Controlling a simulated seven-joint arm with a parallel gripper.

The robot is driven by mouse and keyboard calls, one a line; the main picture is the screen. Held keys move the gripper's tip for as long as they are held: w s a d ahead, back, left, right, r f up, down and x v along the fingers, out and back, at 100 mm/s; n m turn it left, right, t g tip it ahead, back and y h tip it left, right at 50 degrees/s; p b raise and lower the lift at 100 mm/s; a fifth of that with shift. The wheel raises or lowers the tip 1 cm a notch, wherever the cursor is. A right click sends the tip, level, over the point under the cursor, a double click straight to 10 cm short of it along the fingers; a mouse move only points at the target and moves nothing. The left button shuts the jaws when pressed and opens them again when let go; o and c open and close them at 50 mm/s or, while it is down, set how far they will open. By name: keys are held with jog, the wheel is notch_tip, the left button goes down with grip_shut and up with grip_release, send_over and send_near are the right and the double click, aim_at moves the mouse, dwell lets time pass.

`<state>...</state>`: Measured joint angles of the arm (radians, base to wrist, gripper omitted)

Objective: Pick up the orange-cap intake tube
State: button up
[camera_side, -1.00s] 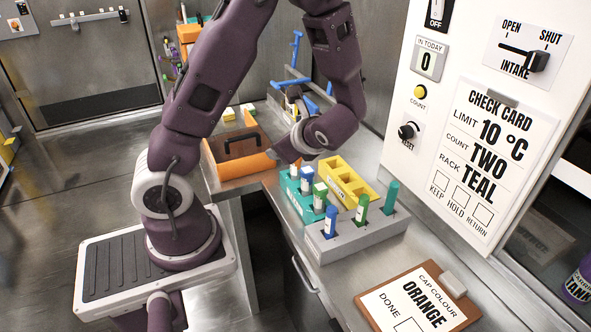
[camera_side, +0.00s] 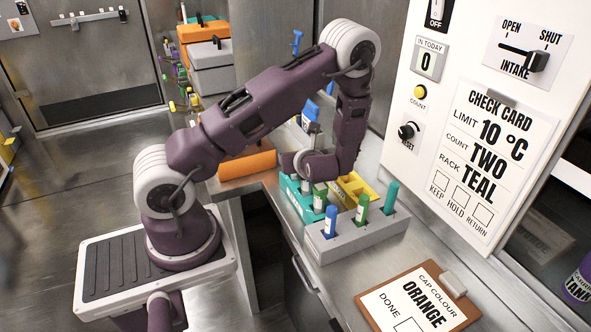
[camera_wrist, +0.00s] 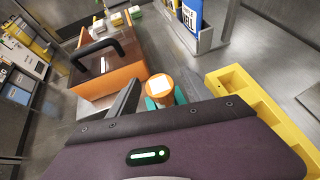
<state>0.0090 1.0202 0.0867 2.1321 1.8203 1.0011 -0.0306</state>
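An orange cap with a white square top (camera_wrist: 160,87) shows in the wrist view, just beyond the front edge of my gripper body. Bits of teal show at both sides of it; its tube body is hidden. In the side view my gripper is low over the far end of the teal rack (camera_side: 292,203), and my arm hides the orange cap there.
A yellow rack (camera_side: 357,188) stands right of the teal one. A grey rack (camera_side: 357,236) in front holds blue, green and teal tubes. An orange box with a black handle (camera_wrist: 110,66) is beyond the gripper. A clipboard (camera_side: 419,303) lies at the front; a panel wall rises right.

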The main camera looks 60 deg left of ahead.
grip_shut()
